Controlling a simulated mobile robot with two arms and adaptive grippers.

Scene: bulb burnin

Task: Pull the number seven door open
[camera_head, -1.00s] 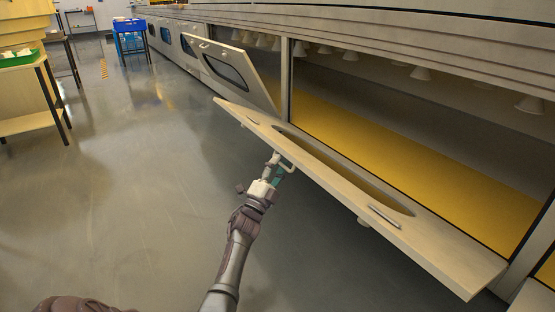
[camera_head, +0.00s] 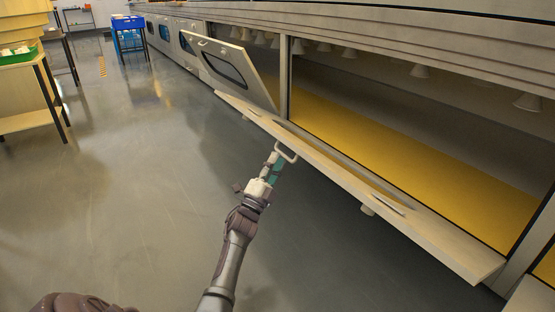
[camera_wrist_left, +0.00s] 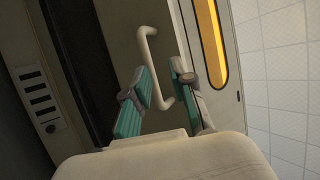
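A long pale door (camera_head: 345,180) with a dark window slot hangs down and outward, nearly level, from the low edge of a cabinet bay; no number is readable on it. Its white loop handle (camera_head: 287,150) sticks out at the near edge. My left gripper (camera_head: 277,157) is at this handle. In the left wrist view the handle (camera_wrist_left: 152,60) runs between the fingers of the left gripper (camera_wrist_left: 163,72), which stand apart with a gap beside the bar, so it looks open. My right gripper is not in view.
A second tilted door (camera_head: 228,68) hangs part open just beyond. The open bay has a yellow floor (camera_head: 400,150) and several lamp-like cones above. A blue crate table (camera_head: 130,38) and a shelf (camera_head: 35,90) stand at left. The grey floor between is clear.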

